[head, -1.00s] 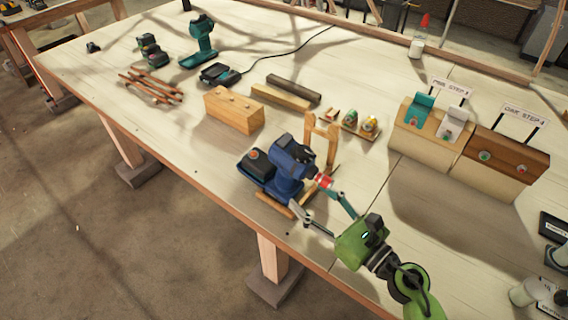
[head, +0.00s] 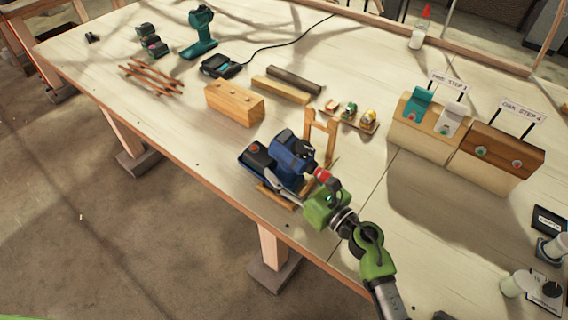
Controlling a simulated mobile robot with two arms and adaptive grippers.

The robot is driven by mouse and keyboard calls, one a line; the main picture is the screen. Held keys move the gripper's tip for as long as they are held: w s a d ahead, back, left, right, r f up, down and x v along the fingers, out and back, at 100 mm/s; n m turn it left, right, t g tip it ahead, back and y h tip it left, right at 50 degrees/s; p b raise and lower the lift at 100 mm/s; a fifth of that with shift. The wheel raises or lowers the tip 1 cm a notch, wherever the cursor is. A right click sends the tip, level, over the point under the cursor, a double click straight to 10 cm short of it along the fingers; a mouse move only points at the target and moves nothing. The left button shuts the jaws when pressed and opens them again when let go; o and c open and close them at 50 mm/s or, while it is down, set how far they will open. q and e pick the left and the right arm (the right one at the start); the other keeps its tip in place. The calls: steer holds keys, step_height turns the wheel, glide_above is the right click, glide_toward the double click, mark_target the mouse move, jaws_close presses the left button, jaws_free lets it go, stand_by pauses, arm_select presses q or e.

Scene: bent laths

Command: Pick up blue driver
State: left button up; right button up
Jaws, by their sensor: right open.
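One grey finger extends along the near side of the driver's lower part; the other finger is largely hidden. I cannot tell whether the fingers touch the driver. My left gripper is out of view.
A teal driver (head: 200,33), a charger (head: 221,66), thin bent laths (head: 150,78) and a wood block (head: 234,103) lie to the left and back. Labelled wooden stations (head: 495,155) stand at right. The table between is partly clear.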

jaws_close()
steer(key=shift+w+r, duration=0.1)
steer(key=shift+r, duration=0.15)
